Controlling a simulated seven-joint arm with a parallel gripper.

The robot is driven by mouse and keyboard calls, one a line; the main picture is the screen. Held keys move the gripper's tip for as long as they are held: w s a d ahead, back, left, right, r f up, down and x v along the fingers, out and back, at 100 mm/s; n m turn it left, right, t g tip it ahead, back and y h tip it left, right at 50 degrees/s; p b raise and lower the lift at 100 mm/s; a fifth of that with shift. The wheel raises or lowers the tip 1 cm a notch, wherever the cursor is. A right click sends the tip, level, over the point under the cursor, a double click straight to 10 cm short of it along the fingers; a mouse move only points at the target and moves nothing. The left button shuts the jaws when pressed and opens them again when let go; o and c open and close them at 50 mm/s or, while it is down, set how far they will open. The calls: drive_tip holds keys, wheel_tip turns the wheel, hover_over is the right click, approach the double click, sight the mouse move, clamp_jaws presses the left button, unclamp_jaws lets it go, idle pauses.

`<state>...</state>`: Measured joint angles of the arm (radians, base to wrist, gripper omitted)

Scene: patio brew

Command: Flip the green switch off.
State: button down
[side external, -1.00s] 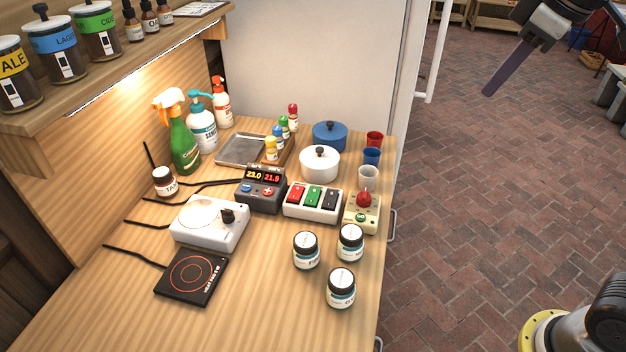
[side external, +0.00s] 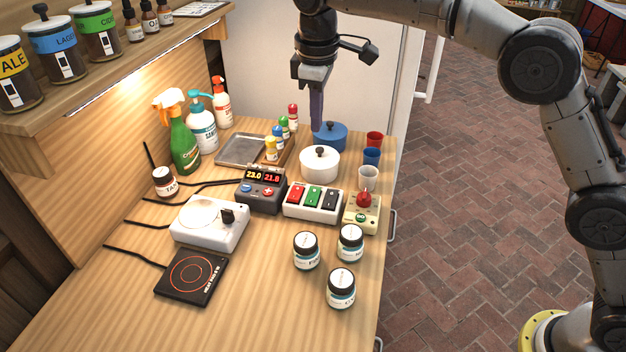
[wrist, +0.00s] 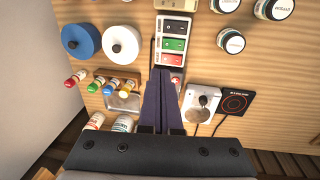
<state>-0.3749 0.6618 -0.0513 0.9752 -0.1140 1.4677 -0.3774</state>
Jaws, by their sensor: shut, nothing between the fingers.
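The green switch (side external: 313,197) is the middle rocker of a white switch box, between a red switch (side external: 296,193) and a black switch (side external: 331,199). It also shows in the wrist view (wrist: 173,44), beyond my fingertips. My gripper (side external: 316,128) points down with its long purple fingers together and nothing between them. In the side view it appears above and behind the box, overlapping the blue pot in the picture. In the wrist view my gripper (wrist: 162,72) points toward the box, its tips covering the red-switch end. Whether the green switch is on or off is too small to tell.
A white pot (side external: 319,163) and blue pot (side external: 330,135) stand behind. Several jars (side external: 306,250) stand in front. The table's front left is partly clear.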

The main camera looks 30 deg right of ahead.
sight(313, 190)
drive_tip(key=shift+s+a+f, duration=0.1)
drive_tip(key=shift+a+f, duration=0.25)
drive_tip(key=shift+f, duration=0.25)
drive_tip(key=shift+a+f, duration=0.35)
drive_tip(key=shift+f, duration=0.2)
drive_tip(key=f, duration=0.9)
drive_tip(key=w+d+f, duration=0.1)
drive_tip(key=f, duration=0.4)
drive_tip(key=shift+w+d, duration=0.1)
drive_tip(key=shift+w+d+f, duration=0.1)
drive_tip(key=shift+f, duration=0.2)
drive_tip(key=shift+r, duration=0.1)
